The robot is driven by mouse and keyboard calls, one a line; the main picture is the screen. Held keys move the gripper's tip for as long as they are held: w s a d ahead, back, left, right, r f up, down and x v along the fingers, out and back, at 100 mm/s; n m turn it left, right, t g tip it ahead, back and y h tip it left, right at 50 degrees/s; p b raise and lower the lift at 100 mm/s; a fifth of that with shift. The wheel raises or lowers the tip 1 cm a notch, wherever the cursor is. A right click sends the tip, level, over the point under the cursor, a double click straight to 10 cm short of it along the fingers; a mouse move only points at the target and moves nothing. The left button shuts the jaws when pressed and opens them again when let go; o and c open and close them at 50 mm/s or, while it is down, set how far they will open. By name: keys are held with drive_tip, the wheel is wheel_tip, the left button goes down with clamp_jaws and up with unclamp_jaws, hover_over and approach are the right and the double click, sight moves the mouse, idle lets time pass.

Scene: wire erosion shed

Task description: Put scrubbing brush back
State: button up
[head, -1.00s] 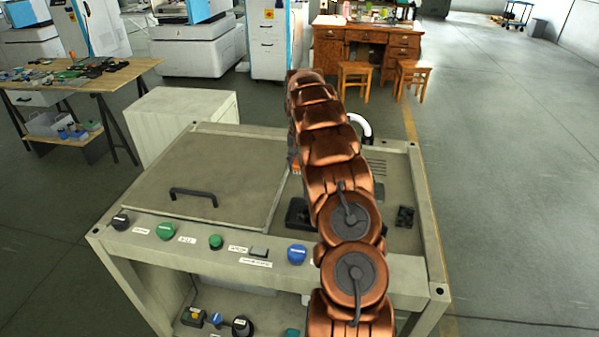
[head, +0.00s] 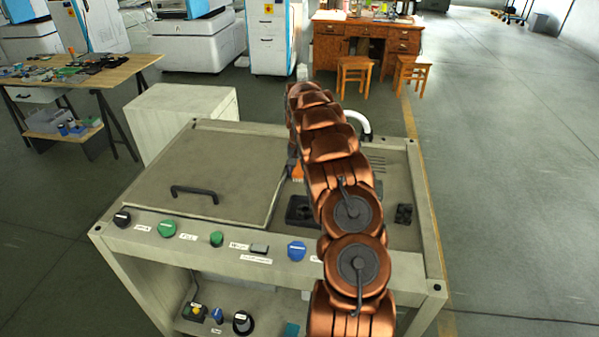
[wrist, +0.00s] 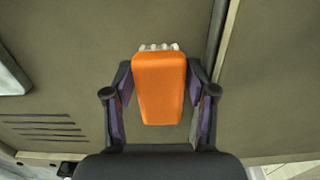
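The scrubbing brush has an orange body (wrist: 159,85) with a strip of white bristles at its far end in the wrist view. It sits between the two dark fingers of my gripper (wrist: 159,78), which close on its sides near their tips. In the head view, a small orange part of the brush (head: 297,171) shows left of my arm, above the bench top. My arm hides most of the gripper there. A black holder with a recess (head: 300,211) lies on the bench top, partly behind my arm.
The grey bench (head: 436,250) has a hinged-looking panel with a black handle (head: 194,191) and knobs along its front. A small black block (head: 404,213) lies at the right, near slots. A white curved pipe (head: 362,122) stands behind my arm.

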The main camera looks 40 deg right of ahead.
sight(299, 169)
wheel_tip(299, 169, up, 12)
drive_tip(key=b, duration=0.4)
drive_tip(key=shift+r, duration=0.15)
idle(0.3)
